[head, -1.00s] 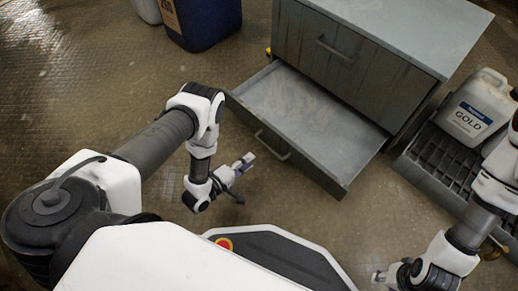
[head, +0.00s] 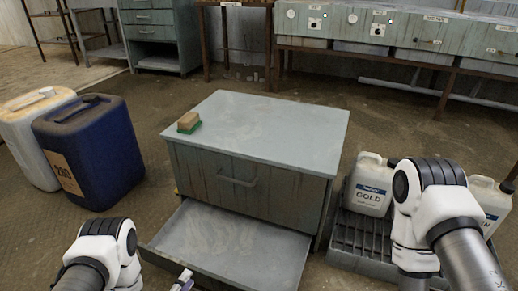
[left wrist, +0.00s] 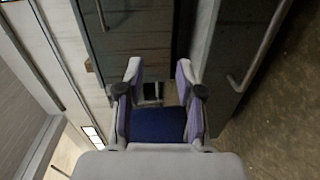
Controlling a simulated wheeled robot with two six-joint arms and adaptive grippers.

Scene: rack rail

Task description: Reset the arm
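My left gripper (head: 183,281) shows only in part at the bottom edge of the head view, near the front left of the open drawer. In the left wrist view its two fingers (left wrist: 159,88) stand apart with nothing held between their tips. My left arm (head: 103,250) is bent at the lower left of the head view. My right arm (head: 420,195) comes in from the lower right, in front of the jug rack. My right gripper is below the picture and hidden.
A grey cabinet (head: 262,130) has its lower drawer (head: 225,250) pulled out and empty. A wood-and-green block (head: 188,122) lies on top. A GOLD jug (head: 369,185) stands on a slotted rack (head: 350,242). Blue (head: 92,150) and white (head: 30,130) canisters stand left.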

